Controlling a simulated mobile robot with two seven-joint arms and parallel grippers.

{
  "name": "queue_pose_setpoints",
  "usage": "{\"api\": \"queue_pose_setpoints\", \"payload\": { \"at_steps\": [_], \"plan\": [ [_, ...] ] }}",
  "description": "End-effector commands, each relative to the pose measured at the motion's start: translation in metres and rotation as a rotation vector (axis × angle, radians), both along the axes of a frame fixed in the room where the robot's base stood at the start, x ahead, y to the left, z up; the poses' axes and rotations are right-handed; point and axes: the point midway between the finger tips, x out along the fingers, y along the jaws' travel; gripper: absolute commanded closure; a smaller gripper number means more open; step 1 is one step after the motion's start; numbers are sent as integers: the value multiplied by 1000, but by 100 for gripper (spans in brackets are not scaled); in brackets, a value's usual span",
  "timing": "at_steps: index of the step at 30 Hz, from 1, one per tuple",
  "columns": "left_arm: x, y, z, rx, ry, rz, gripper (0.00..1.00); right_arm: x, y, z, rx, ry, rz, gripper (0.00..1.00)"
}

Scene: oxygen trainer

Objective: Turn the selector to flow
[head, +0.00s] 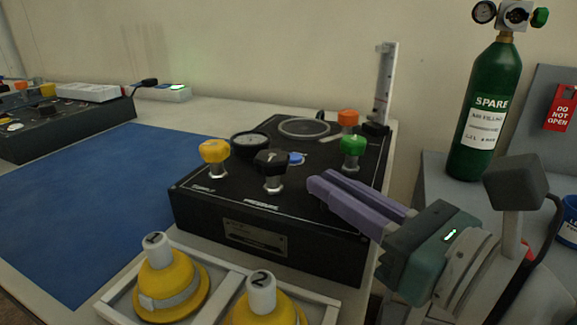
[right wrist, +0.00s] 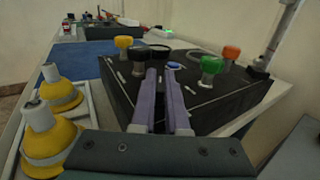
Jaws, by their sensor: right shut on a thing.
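The black trainer box (head: 300,238) stands on the bench with a yellow knob (head: 214,151), a black knob (head: 272,163) above the PRESSURE label, a green knob (head: 353,146) and an orange knob (head: 347,118) on top. A small blue cap (head: 296,158) lies between the black and green knobs. My right gripper (head: 316,184) reaches in from the right with its purple fingers low over the front right of the panel. It is shut on the selector, which the fingers hide. In the right wrist view the fingertips (right wrist: 163,72) point across the panel. My left gripper is out of view.
Two yellow numbered bells (head: 170,290) sit in a white tray (head: 120,306) in front of the box. A clear tube (head: 384,82) rises at its back right. A green SPARE cylinder (head: 490,108) stands to the right. The blue mat (head: 90,205) is clear.

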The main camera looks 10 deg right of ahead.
Motion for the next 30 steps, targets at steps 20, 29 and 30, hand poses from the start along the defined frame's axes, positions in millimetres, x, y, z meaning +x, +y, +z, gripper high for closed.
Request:
{"api": "queue_pose_setpoints", "payload": {
  "at_steps": [20,29,30],
  "plan": [
    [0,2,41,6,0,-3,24,0,2,0,6,4,-459,100],
    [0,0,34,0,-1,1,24,0,1,-1,3,0,-660,100],
    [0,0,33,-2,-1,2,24,0,1,-1,2,0,-679,100]
  ]
}}
